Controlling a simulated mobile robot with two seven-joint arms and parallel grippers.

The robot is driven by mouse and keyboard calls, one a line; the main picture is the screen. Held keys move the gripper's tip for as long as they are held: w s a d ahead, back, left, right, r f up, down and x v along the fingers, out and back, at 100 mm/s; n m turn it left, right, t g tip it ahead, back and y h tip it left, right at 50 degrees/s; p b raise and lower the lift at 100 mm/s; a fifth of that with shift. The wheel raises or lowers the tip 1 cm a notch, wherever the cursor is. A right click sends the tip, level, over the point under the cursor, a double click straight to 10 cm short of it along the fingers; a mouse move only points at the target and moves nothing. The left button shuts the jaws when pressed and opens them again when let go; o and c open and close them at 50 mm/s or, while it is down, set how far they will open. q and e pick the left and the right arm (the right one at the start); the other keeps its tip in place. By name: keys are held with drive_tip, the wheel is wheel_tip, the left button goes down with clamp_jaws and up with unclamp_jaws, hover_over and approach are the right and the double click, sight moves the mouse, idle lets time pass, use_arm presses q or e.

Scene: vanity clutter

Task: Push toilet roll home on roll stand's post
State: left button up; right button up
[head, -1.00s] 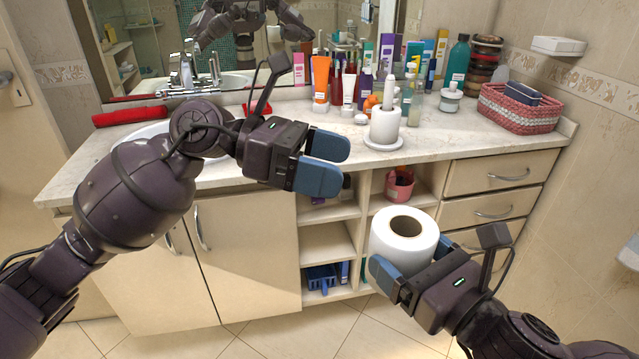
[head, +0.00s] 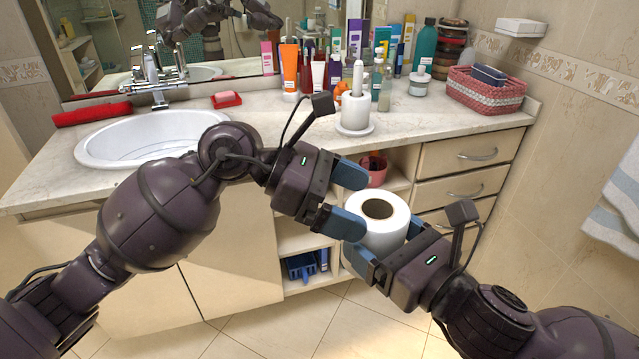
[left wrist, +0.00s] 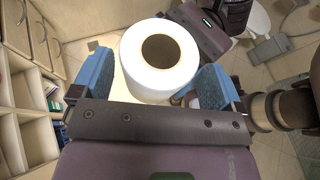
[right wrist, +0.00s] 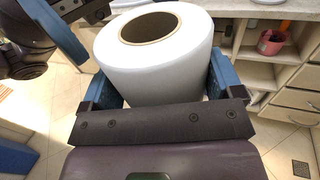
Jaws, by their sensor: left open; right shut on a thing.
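The white toilet roll (head: 384,232) is upright with its brown core facing up, in front of the open shelves. My right gripper (head: 395,255) is shut on the toilet roll from the lower right; the roll also shows between its fingers in the right wrist view (right wrist: 155,65). My left gripper (head: 352,200) is open at the roll's upper left, and its fingers lie on either side of the roll in the left wrist view (left wrist: 160,75). I cannot tell whether they touch it. The roll stand (head: 355,112) is on the counter, its post rising from a white roll on a round base.
Bottles and tubes stand behind the stand, and a pink woven basket (head: 484,98) is to the right. The sink (head: 150,137), red soap dish (head: 226,99) and red towel (head: 92,113) are at left. The counter edge lies between roll and stand.

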sight(374, 210)
use_arm(q)
drive_tip(key=shift+x, duration=1.8)
drive_tip(key=c, duration=0.5)
drive_tip(key=shift+c, duration=0.4)
use_arm(e)
drive_tip(key=o, duration=0.7)
